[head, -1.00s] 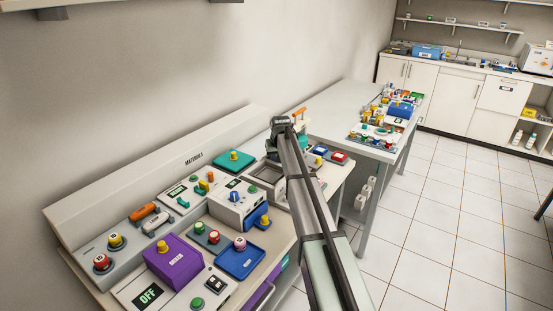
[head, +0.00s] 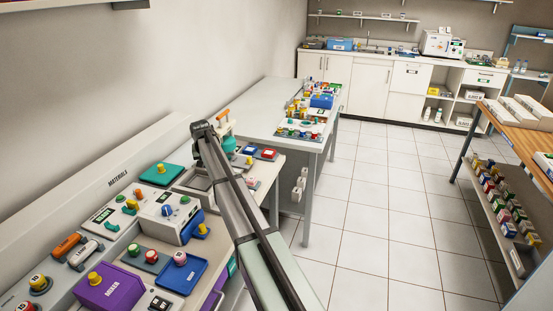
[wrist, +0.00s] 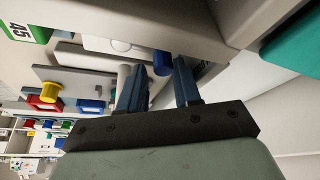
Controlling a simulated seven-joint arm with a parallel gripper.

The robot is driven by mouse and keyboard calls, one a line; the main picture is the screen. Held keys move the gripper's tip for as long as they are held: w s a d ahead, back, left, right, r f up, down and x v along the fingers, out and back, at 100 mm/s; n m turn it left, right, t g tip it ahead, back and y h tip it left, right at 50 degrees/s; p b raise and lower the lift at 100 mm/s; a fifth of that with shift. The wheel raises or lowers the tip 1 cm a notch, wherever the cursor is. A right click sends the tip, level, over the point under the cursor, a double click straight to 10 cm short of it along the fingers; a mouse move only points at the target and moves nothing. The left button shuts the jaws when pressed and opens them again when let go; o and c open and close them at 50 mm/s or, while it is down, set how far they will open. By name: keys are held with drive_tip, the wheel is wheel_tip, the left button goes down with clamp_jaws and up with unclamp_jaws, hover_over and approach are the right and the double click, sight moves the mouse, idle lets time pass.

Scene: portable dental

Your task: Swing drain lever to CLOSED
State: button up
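No lever marked as a drain lever can be read in either view. An orange handle (head: 222,114) stands at the far end of the near bench, just beyond the end of my arm; I cannot tell whether it is the drain lever. My gripper (wrist: 158,72) shows two dark blue fingers, apart, with nothing clearly held between them. In the head view my arm hides the fingers. In the wrist view a blue cylinder (wrist: 162,63) shows between the fingertips, and a white cylinder (wrist: 122,76) is beside the left finger. Contact cannot be told.
The near bench holds a purple mixer box (head: 108,289), a blue tray (head: 183,274) and a teal block (head: 160,174). A second table (head: 262,98) with several items stands behind. A pale panel edge (wrist: 205,20) is close above the fingers. Open tiled floor (head: 400,210) lies right.

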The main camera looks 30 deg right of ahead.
drive_tip(key=shift+w+d+m+h, duration=0.15)
drive_tip(key=shift+d+m+h, duration=0.05)
drive_tip(key=shift+m, duration=0.4)
drive_tip(key=shift+w+d+m+h, duration=0.15)
drive_tip(key=shift+d+m+h, duration=0.05)
drive_tip(key=shift+m, duration=0.4)
drive_tip(key=v, duration=1.3)
drive_tip(key=s+d+f+n+g+h, duration=0.1)
drive_tip(key=s+d+f+n+h, duration=0.1)
drive_tip(key=d, duration=0.8)
drive_tip(key=s+d+f+n+g+h, duration=0.1)
drive_tip(key=d+f+n, duration=0.3)
drive_tip(key=d, duration=0.6)
drive_tip(key=s+d+f+n+g+h, duration=0.1)
drive_tip(key=s+d+f+n+h, duration=0.1)
drive_tip(key=d+f, duration=0.4)
drive_tip(key=d+n+h, duration=0.1)
drive_tip(key=d+h, duration=0.1)
drive_tip(key=d, duration=0.2)
drive_tip(key=shift+s, duration=0.4)
